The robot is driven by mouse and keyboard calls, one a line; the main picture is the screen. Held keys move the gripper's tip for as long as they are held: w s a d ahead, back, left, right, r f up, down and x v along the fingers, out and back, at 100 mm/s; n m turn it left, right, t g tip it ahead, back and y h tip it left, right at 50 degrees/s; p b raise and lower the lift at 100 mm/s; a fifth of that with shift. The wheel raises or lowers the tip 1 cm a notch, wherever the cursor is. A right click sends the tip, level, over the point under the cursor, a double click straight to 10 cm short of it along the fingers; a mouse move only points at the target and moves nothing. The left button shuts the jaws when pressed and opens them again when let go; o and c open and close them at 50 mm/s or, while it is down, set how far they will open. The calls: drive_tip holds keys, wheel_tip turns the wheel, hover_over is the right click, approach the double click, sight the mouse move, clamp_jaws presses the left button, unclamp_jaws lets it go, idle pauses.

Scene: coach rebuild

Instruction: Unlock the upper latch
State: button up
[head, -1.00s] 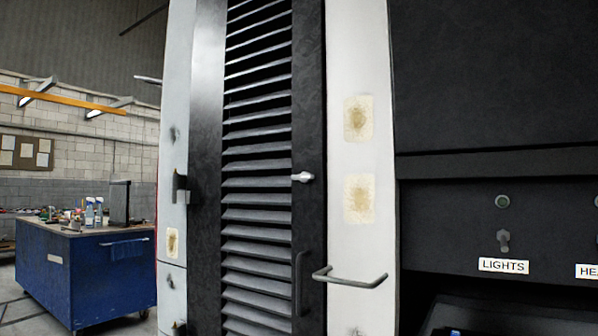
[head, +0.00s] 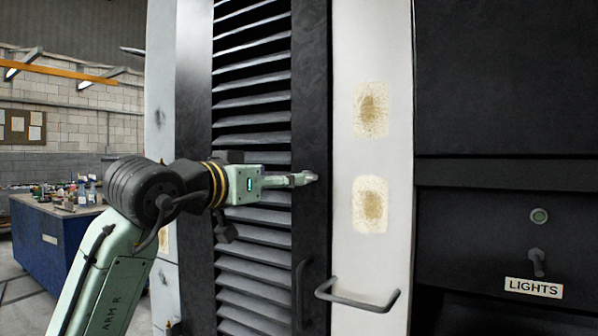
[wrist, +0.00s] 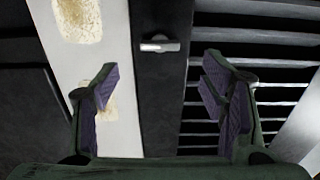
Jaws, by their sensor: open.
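The upper latch (wrist: 160,46) is a small silver lever on a black door-frame strip. In the wrist view it lies horizontal, beyond the fingertips and between their lines. My gripper (wrist: 160,88) is open, with its purple-padded fingers spread either side of the strip and nothing between them. In the head view my gripper (head: 303,179) reaches from the left across the louvred door (head: 250,110) at latch height. Its fingers largely hide the latch there, and I cannot tell whether they touch it.
A grey bar handle (head: 357,297) sticks out below and right of my gripper. A dark vertical pull handle (head: 300,290) is on the door strip. The white pillar (head: 345,235) has stained patches. A blue workbench (head: 45,235) stands at the far left, behind my arm.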

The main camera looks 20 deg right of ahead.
drive_tip(key=p+x, duration=0.2)
drive_tip(key=x, duration=0.6)
drive_tip(key=shift+w+d, duration=0.2)
drive_tip(key=shift+d, duration=0.1)
drive_tip(key=shift+c, duration=0.5)
drive_tip(key=c, duration=1)
